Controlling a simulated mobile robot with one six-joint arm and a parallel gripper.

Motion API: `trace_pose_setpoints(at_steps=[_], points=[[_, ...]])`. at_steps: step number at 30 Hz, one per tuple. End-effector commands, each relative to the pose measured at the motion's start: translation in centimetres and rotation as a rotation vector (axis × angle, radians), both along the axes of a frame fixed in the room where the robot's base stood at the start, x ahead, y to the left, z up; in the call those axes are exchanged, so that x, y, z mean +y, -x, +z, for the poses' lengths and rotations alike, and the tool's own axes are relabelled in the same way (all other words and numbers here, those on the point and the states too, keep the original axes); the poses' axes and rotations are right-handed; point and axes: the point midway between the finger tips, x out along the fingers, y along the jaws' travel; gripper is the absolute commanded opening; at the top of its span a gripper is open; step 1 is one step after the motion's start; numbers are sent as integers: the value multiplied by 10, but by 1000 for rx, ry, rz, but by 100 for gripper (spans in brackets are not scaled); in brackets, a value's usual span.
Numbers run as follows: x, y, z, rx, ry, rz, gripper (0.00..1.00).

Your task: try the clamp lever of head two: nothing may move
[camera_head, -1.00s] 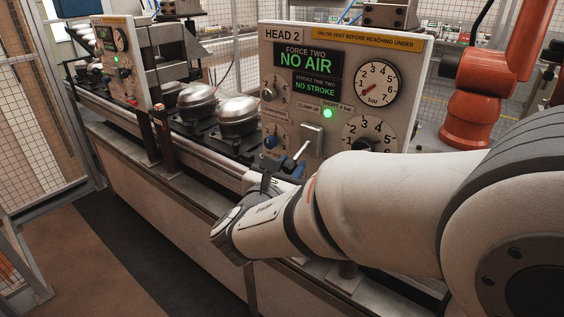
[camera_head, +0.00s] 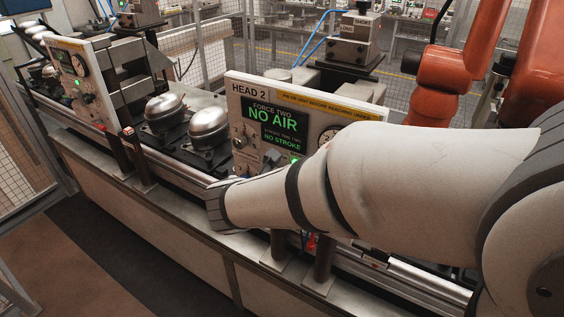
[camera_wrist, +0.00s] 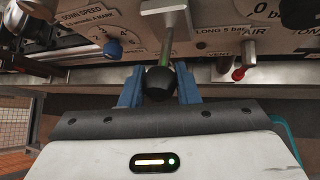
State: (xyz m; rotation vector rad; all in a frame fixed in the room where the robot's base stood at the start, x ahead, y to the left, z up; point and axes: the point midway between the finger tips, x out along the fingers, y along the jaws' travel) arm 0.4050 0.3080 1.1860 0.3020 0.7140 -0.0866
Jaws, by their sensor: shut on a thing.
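The Head 2 panel (camera_head: 240,108) stands at the centre of the head view. Its screen (camera_head: 273,121) reads NO AIR and NO STROKE, and a green lamp (camera_head: 294,161) glows below it. My arm covers the panel's lower right, and my gripper is hidden there. In the wrist view the clamp lever (camera_wrist: 176,38), a grey-green shaft ending in a black ball knob (camera_wrist: 158,82), comes down from the panel. My gripper (camera_wrist: 159,88) has its blue fingers on both sides of the knob, shut on it.
In the wrist view a blue knob (camera_wrist: 113,49) is left of the lever and a red-tipped valve (camera_wrist: 239,74) right of it. Two metal domes (camera_head: 165,113) (camera_head: 209,128) sit on the line at left. An orange robot arm (camera_head: 447,68) stands behind.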

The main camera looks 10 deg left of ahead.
Motion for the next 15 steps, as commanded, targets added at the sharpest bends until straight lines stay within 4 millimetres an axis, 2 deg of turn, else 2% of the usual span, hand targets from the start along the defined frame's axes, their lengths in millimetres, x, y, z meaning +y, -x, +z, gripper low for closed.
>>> trace_pose_setpoints(at_steps=[1,15], points=[[-5,-3,8,27,0,-16,0],[-6,-5,10,177,-45,-17,0]])
